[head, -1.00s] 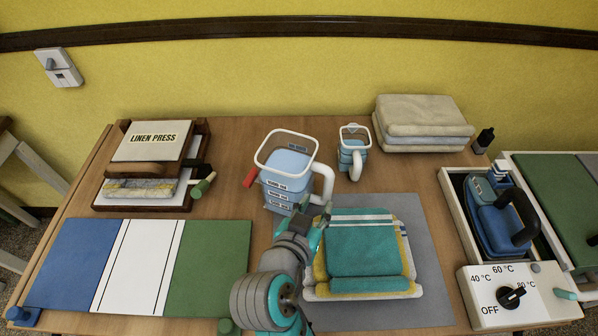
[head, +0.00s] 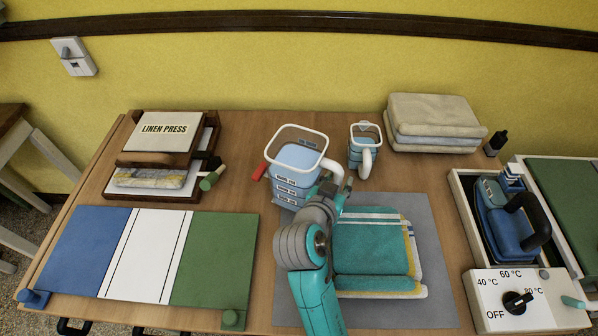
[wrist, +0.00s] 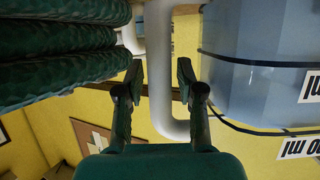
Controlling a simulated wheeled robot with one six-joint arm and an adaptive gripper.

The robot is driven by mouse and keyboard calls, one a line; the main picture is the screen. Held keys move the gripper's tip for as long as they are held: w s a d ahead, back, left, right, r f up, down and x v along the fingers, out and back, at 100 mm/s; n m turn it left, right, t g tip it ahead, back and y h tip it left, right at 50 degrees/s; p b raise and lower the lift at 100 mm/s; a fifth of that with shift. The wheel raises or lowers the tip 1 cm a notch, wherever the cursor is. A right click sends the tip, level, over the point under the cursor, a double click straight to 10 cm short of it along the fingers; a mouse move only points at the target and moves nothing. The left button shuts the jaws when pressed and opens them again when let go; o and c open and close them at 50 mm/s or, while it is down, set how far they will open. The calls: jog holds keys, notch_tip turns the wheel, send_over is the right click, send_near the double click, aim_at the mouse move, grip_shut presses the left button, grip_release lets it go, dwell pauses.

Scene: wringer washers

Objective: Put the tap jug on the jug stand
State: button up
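The large clear jug with a red tap (head: 293,165) stands upright on the table, holding blue liquid. Its white rim and handle face me and the right. Its side shows in the wrist view (wrist: 255,55), with ml labels. My gripper (head: 332,184) is at the jug's handle side. In the wrist view my gripper (wrist: 160,82) has its two fingers apart, with the white handle (wrist: 163,60) showing between them. I cannot tell whether either finger touches it. I cannot make out a jug stand for certain.
A folded teal towel (head: 370,255) lies on a grey mat (head: 435,270), close to my arm. A smaller jug (head: 356,155) stands behind right. The linen press (head: 170,135), striped board (head: 145,255), folded towels (head: 435,110) and dial box (head: 525,300) surround the area.

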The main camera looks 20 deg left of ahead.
grip_shut()
jog(key=shift+r, duration=0.25)
